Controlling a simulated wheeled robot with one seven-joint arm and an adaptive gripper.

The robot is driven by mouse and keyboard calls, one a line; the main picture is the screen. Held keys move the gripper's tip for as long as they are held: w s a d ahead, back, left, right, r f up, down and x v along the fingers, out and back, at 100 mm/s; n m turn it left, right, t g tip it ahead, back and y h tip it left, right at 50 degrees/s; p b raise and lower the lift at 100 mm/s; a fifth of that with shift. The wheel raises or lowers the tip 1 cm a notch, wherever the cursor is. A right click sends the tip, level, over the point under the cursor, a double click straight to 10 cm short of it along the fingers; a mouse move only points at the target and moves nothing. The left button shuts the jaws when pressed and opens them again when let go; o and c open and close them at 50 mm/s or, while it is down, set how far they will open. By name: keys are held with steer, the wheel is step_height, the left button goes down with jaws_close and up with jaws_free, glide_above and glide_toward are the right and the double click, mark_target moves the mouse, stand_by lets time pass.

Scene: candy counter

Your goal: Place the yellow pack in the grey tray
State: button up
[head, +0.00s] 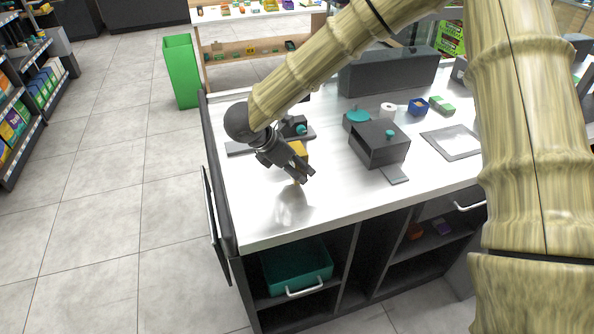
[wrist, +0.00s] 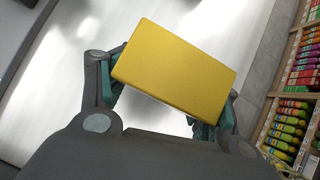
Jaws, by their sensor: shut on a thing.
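My gripper (head: 300,172) is shut on the yellow pack (head: 299,148), above the left part of the white counter. In the wrist view the yellow pack (wrist: 175,68) lies tilted across the picture, with a finger at each side. In the head view the gripper hides much of the pack. What looks like the grey tray (head: 432,147), a flat grey rim around a pale floor, lies on the counter at the right, well apart from my gripper. My arm column hides the area just right of it.
A dark grey box with a teal knob (head: 376,148) stands between my gripper and the tray. Behind are a teal-topped container (head: 357,117), a white roll (head: 388,110), a blue box (head: 418,106) and a green pack (head: 442,105). The counter's front (head: 340,200) is clear.

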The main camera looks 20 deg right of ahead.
steer(key=shift+f+p, duration=0.35)
steer(key=shift+f, duration=1)
steer(key=o, duration=1.2)
steer(key=shift+r, duration=0.1)
